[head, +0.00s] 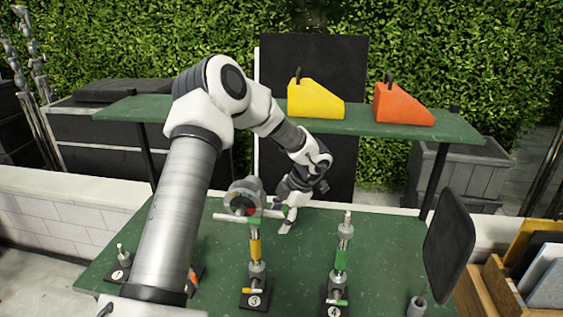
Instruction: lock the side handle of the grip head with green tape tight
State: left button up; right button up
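A stand with green tape (341,261) rises from the black base marked 4, with a pale metal tip and a small green-ended handle (338,302) low down. A stand with yellow tape (255,247) rises from the base marked 3. A round grey grip head (243,196) with a dark and red centre shows above the yellow-taped stand. A pale bar with green parts (236,218) crosses just below it. My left gripper (287,222) points down just right of this head, close to the bar's right end. Whether its fingers are open or touch the bar cannot be told. My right gripper is out of view.
My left arm covers much of the table's left side, partly hiding an orange item (195,275). A small stand (121,262) is at far left. A dark flat panel (449,248) stands right. Yellow (316,99) and orange (402,104) wedges sit on the green shelf (255,115).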

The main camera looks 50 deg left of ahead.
pick_arm(q)
jog(key=shift+r, duration=0.1)
jog(key=v, duration=1.2)
jog(key=shift+a, duration=0.1)
jog(key=shift+s, duration=0.1)
